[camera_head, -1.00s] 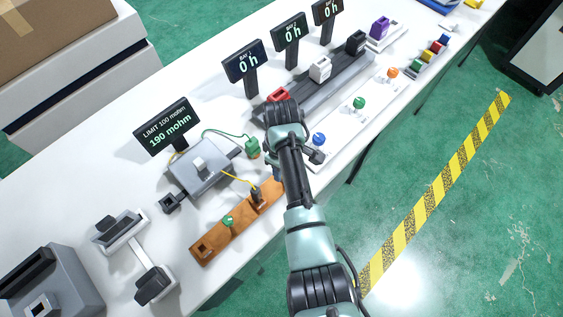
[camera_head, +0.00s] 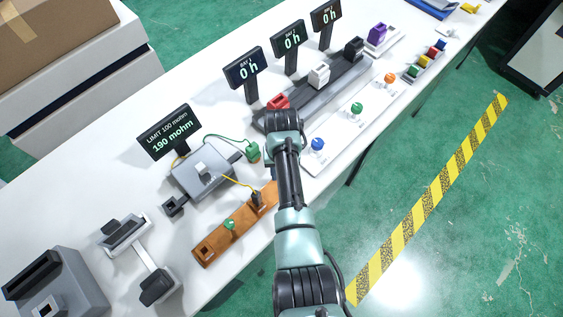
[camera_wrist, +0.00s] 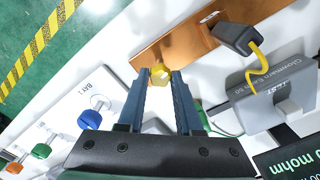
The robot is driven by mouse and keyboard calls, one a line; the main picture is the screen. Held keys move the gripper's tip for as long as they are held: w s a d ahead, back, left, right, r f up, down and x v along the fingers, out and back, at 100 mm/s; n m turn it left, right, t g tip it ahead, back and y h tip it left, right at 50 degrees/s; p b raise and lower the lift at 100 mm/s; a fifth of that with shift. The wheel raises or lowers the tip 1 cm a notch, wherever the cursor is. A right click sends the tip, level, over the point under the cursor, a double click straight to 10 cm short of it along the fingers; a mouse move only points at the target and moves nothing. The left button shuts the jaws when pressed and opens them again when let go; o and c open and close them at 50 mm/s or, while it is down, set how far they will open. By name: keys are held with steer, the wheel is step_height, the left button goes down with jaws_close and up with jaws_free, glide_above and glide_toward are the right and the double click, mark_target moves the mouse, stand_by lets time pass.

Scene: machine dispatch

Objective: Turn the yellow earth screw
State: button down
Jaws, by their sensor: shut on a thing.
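The yellow earth screw (camera_wrist: 159,73) shows in the wrist view, at the edge of the copper-coloured bar (camera_wrist: 190,32). My gripper (camera_wrist: 160,78) is shut on the screw head, with one dark finger on each side. In the head view my arm hides the screw and the gripper's fingertips. The copper bar (camera_head: 212,243) also carries a green screw (camera_head: 230,225) and a dark clamp (camera_head: 257,198) with a yellow lead. The grey tester (camera_head: 203,172) stands behind the bar. Its display (camera_head: 170,132) reads 190 mohm with a limit of 100 mohm.
A white strip with blue (camera_head: 317,144), green (camera_head: 357,109) and orange (camera_head: 390,78) knobs lies right of my arm. A grey rail with red, white and black blocks runs behind it. A grey two-part device (camera_head: 137,255) stands at the left.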

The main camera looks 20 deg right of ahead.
steer(key=shift+r+m, duration=0.1)
steer(key=shift+m, duration=1.9)
steer(key=c, duration=0.6)
jaws_free()
step_height(320, 180, up, 13)
steer(key=shift+f, duration=0.1)
